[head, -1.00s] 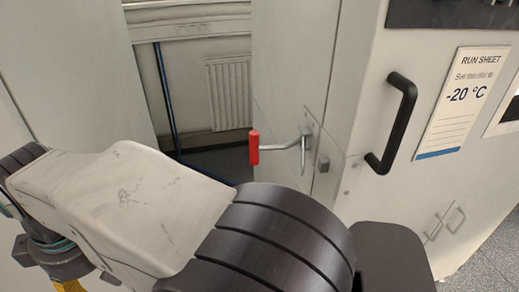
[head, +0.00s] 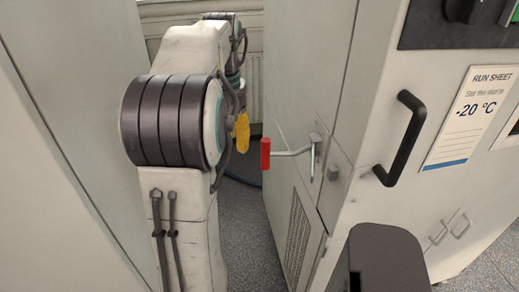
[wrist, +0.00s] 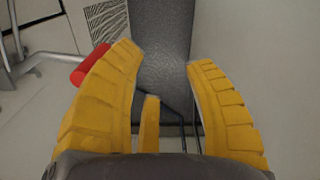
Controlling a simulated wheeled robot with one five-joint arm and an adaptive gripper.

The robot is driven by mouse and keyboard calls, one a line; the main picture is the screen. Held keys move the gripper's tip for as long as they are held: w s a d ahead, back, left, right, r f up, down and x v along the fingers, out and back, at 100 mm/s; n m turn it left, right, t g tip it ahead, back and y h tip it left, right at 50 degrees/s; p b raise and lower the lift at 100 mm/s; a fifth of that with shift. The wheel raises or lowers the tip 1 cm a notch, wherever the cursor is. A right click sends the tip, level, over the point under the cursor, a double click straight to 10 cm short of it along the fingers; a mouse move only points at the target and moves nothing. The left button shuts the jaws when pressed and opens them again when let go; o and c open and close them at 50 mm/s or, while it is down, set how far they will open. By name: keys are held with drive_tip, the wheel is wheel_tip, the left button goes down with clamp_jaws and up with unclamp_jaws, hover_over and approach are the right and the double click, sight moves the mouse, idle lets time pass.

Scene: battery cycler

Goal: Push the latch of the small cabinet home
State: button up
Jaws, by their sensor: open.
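The latch is a bent metal lever (head: 292,152) with a red grip (head: 265,153), on the side face of the pale cabinet (head: 335,90) in the head view. In the head view one yellow finger (head: 242,132) shows just left of the grip; contact cannot be told.
A black handle (head: 402,138) and a run sheet (head: 470,117) are on the cabinet's front. A pale panel (head: 70,100) stands at the left. The speckled floor (head: 250,235) is open in the gap between them.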

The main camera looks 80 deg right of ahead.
sight(266, 136)
drive_tip(key=s+d, duration=0.1)
drive_tip(key=s, duration=0.1)
drive_tip(key=s+d+m, duration=0.1)
drive_tip(key=s, duration=0.1)
drive_tip(key=s+d+m, duration=0.1)
drive_tip(key=s+d, duration=0.1)
drive_tip(key=s, duration=0.1)
drive_tip(key=shift+r, duration=0.15)
drive_tip(key=shift+s+m, duration=0.25)
drive_tip(key=shift+m, duration=0.05)
drive_tip(key=shift+s+f, duration=0.15)
drive_tip(key=shift+f, duration=0.3)
drive_tip(key=shift+d+f, duration=0.1)
drive_tip(key=shift+f, duration=3.15)
drive_tip(key=shift+o, duration=0.3)
clamp_jaws()
